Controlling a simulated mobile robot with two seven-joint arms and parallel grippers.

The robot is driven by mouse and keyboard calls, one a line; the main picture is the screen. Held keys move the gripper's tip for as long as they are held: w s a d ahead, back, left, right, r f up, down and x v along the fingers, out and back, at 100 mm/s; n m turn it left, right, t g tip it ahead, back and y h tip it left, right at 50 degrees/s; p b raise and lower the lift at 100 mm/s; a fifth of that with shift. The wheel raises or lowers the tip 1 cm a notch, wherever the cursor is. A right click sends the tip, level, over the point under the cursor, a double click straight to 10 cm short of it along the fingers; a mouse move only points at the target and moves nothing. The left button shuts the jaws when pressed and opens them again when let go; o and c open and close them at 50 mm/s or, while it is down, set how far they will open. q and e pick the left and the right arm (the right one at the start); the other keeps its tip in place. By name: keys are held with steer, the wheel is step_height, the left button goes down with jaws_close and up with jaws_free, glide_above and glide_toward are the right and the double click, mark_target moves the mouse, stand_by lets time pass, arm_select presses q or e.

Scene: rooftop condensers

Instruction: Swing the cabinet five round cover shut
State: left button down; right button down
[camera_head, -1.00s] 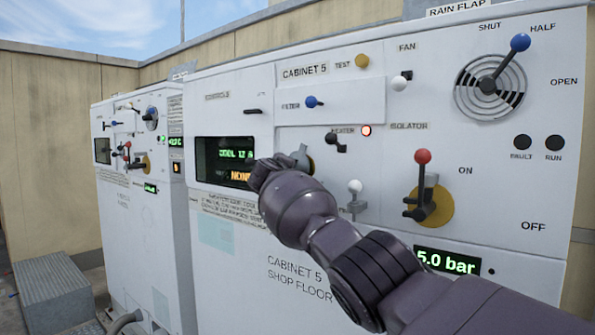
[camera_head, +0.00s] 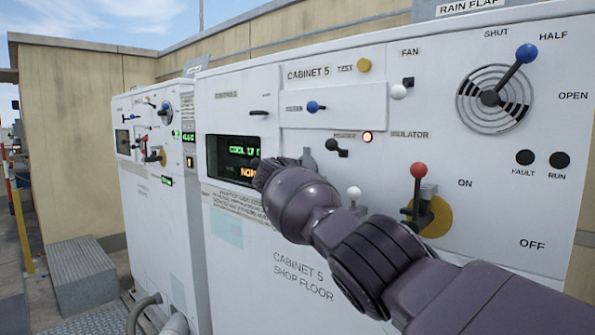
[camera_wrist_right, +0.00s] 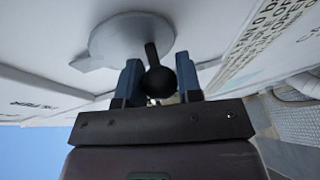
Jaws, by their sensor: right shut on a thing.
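Cabinet five (camera_head: 300,235) is the large white cabinet in the head view. Its round cover (camera_head: 307,158) is grey and shows only in part, behind my right gripper. In the right wrist view the cover (camera_wrist_right: 118,36) is a pale grey disc with a small tab at its left. A dark stem with a black ball knob (camera_wrist_right: 157,80) stands out in front of it. My right gripper (camera_wrist_right: 160,86) is shut on this knob, a blue finger on each side. In the head view my right gripper (camera_head: 268,172) hides most of the cover. My left gripper is not in view.
A red-knobbed isolator lever (camera_head: 418,190), a white-knobbed lever (camera_head: 354,198) and a black heater lever (camera_head: 336,147) stick out near my right arm. The display (camera_head: 233,158) is left of it. A second cabinet (camera_head: 155,220) stands further left.

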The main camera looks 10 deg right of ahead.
stand_by(0.6)
steer(key=c, duration=0.8)
jaws_free()
steer(key=shift+s, duration=0.2)
steer(key=shift+s+a, duration=0.25)
steer(key=b+v, duration=0.2)
steer(key=v, duration=0.8)
steer(key=shift+d, duration=0.1)
